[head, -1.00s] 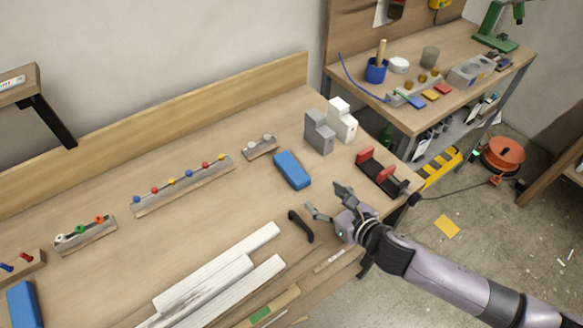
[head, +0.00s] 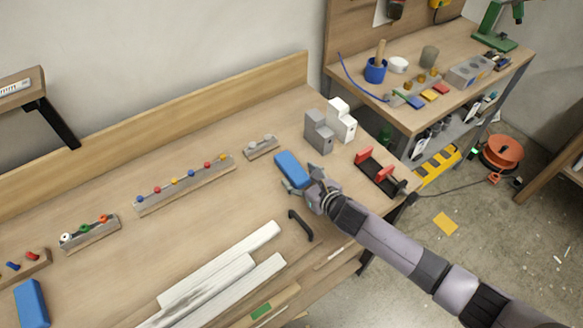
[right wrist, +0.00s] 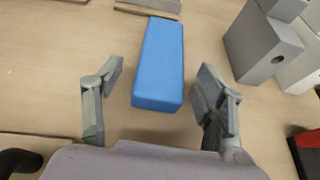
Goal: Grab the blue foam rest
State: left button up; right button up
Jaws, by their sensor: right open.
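The blue foam rest (head: 290,166) is a rounded rectangular block lying on the workbench, near the grey stepped block. My right gripper (head: 301,180) is at its near end and covers part of it in the head view. In the right wrist view the foam rest (right wrist: 160,65) lies ahead, with its near end between the two open fingers (right wrist: 158,98). Clear gaps show on both sides, and no finger appears to touch it. My left gripper is not in view. A second blue block (head: 31,303) lies at the bench's lower left.
A grey stepped block (head: 318,131) and a white one (head: 341,120) stand right of the foam rest. A red-and-black holder (head: 380,173) lies farther right. A black handle (head: 301,225) and white strips (head: 220,268) lie nearer. Bare bench lies left of the foam rest.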

jog(key=shift+w+a, duration=0.1)
jog(key=shift+c, duration=0.4)
jog(key=c, duration=1)
